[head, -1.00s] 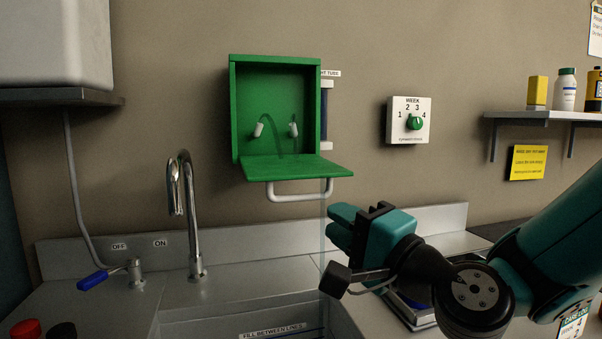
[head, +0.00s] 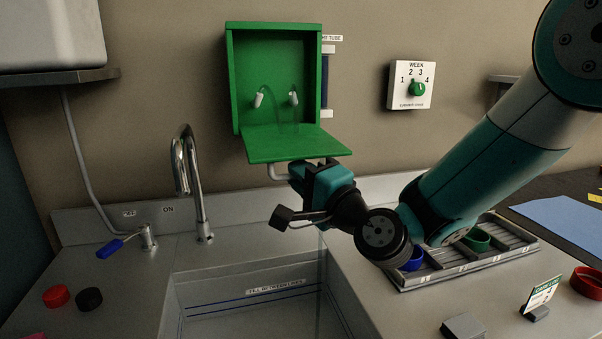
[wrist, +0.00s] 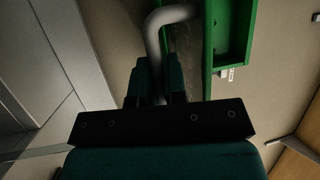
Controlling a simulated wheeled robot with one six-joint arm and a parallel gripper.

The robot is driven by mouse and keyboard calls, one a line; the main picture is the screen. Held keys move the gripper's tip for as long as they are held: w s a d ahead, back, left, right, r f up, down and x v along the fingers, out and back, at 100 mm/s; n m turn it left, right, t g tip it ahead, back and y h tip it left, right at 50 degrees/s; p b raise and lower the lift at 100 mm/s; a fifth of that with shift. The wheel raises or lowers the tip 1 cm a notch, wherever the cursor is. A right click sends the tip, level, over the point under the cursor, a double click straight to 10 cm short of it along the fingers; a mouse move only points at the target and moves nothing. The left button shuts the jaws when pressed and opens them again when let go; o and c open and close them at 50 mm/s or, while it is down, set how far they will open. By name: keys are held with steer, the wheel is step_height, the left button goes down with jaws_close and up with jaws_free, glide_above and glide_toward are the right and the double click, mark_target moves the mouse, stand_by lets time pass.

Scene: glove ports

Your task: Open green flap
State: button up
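The green flap (head: 295,146) hangs open from the lower edge of a green wall box (head: 275,75), sticking out nearly level and sloping slightly down. A pale U-shaped handle (head: 277,173) is under the flap. My gripper (head: 298,176) is just below the flap's front edge and hides part of the handle. In the wrist view the handle (wrist: 154,45) runs down to between my two fingers (wrist: 158,80), with the flap's green edge (wrist: 207,60) to the right. Whether the fingers press on the handle is unclear.
A faucet (head: 187,185) and sink basin (head: 250,300) are below and left. A week dial (head: 411,85) is on the wall at right. A grey tray (head: 470,258) with coloured rings is under my arm. Red and black caps lie at left.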

mark_target(302, 153)
jaws_close()
step_height(302, 153, up, 2)
steer(key=p, duration=0.4)
steer(key=shift+s+p, duration=0.1)
steer(key=shift+p, duration=0.2)
steer(key=p, duration=0.3)
steer(key=r+g+h+p, duration=0.1)
steer(key=p, duration=0.2)
steer(key=shift+s+r+m, duration=0.15)
steer(key=shift+r+m, duration=0.1)
steer(key=shift+m, duration=0.15)
steer(key=shift+d+f, duration=0.1)
steer(key=shift+f, duration=0.1)
steer(key=shift+o, duration=1.8)
jaws_free()
steer(key=shift+s+d+f+b, duration=0.1)
steer(key=shift+s+b, duration=0.05)
steer(key=shift+b, duration=0.2)
steer(key=r+b+v, duration=0.1)
steer(key=b+v, duration=1.6)
steer(key=b, duration=0.1)
steer(key=shift+f, duration=0.2)
